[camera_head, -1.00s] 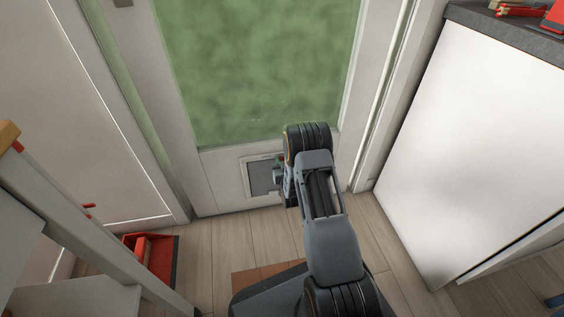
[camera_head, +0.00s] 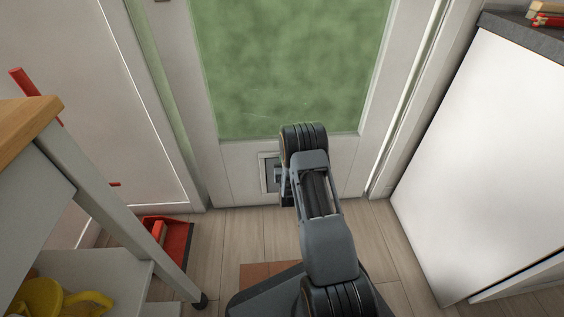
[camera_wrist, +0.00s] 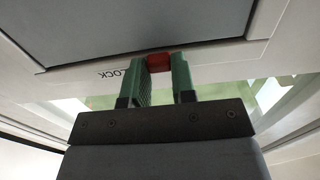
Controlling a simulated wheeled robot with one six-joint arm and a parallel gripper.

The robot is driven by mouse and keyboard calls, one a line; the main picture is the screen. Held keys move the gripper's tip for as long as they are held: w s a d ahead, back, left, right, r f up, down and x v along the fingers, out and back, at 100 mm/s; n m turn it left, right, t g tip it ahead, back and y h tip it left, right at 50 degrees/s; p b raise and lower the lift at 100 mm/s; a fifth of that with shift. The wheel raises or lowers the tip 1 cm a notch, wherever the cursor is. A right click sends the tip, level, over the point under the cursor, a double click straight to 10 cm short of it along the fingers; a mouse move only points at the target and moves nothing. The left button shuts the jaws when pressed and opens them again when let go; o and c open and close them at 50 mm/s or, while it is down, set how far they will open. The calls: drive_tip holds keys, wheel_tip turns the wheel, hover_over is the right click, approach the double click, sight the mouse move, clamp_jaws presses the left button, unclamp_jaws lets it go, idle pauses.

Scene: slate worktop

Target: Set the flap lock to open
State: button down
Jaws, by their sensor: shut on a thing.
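The flap (camera_head: 269,176) is a small grey panel in a pale frame, low in the glazed white door; my arm hides its right part. In the wrist view the flap (camera_wrist: 140,22) fills the top. On its frame edge is a small red lock knob (camera_wrist: 159,61), beside upside-down lettering that reads LOCK (camera_wrist: 122,73). My gripper (camera_wrist: 165,68) has green fingers, one on each side of the red knob, and is shut on it. I cannot tell the lock's setting. In the head view the fingers are mostly hidden behind my arm.
A wood-topped cart (camera_head: 30,130) stands at left, with a yellow item (camera_head: 60,299) on its lower shelf. A red dustpan (camera_head: 170,238) lies on the floor by the door. A white cabinet (camera_head: 490,160) with a dark worktop stands at right. Floor between is mostly clear.

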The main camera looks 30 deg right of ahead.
drive_tip(key=shift+w+a, duration=0.1)
drive_tip(key=shift+a, duration=0.05)
drive_tip(key=c, duration=0.9)
unclamp_jaws()
drive_tip(key=p+v, duration=0.4)
drive_tip(key=v, duration=1)
drive_tip(key=shift+w+r, duration=0.1)
